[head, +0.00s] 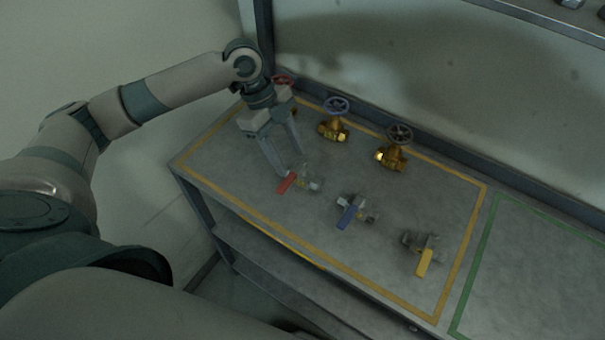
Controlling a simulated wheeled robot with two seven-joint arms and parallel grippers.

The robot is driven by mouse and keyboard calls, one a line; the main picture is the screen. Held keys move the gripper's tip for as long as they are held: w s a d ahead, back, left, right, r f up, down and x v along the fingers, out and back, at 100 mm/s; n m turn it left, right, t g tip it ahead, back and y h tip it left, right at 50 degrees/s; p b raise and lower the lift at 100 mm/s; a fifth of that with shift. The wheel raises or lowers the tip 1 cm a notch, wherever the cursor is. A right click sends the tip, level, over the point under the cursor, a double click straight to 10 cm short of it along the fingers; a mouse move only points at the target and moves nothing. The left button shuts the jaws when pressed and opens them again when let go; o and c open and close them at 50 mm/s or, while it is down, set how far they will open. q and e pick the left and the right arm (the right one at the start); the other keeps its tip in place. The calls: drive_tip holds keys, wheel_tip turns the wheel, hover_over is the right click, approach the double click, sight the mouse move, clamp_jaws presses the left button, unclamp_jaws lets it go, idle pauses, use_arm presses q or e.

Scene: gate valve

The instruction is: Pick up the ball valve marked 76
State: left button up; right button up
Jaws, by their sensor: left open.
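Three ball valves lie on the grey workbench top: one with a red lever (287,183), one with a blue lever (350,216) and one with a yellow lever (424,262). Their bodies are grey metal. No number can be read on any of them, so I cannot tell which is marked 76. My left gripper (293,165) is open and points down, with its fingertips close to the red-lever valve. No valve shows held in it. I cannot tell whether a fingertip touches the red-lever valve. My right gripper is not in view.
Brass gate valves with a blue handwheel (337,105) and a dark handwheel (399,135) stand at the back. A red handwheel (283,80) is partly hidden by my left wrist. Yellow tape (463,250) borders this area. A green-taped area (545,275) at the right looks clear.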

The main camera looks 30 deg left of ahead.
sight(303, 173)
use_arm(q)
drive_tip(key=shift+d+f+p, duration=0.25)
drive_tip(key=shift+f+p, duration=0.05)
drive_tip(key=p+x, duration=0.1)
drive_tip(key=x, duration=0.2)
drive_tip(key=shift+f, duration=0.3)
drive_tip(key=shift+c, duration=0.2)
drive_tip(key=shift+w, duration=0.1)
clamp_jaws()
